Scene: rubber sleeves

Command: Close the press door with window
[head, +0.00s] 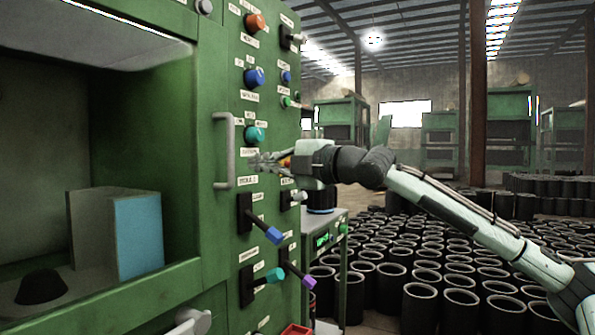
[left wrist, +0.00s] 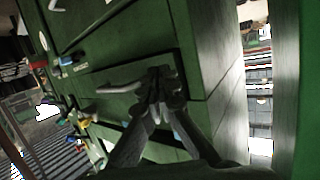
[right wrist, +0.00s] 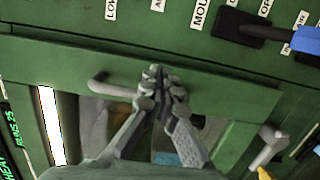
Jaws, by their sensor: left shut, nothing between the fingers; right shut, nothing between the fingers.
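The green press front (head: 212,90) fills the left of the head view. A green frame with a pale vertical bar handle (head: 224,150) borders a wide window area. Through it I see a blue-faced block (head: 138,235) and a dark dome (head: 40,287). I cannot tell whether the door is fully shut. My right gripper (head: 268,163) is shut and empty, just right of the handle. In the right wrist view its fingertips (right wrist: 156,72) are beside the handle (right wrist: 110,88). My left gripper (left wrist: 157,78) is shut and empty, near a pale bar (left wrist: 120,88) on green metal.
Coloured knobs (head: 254,77) and levers, including a blue-tipped one (head: 272,234), stick out of the panel near my right gripper. A small green cabinet (head: 343,265) stands to the right. Many black sleeves (head: 425,300) cover the floor beyond.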

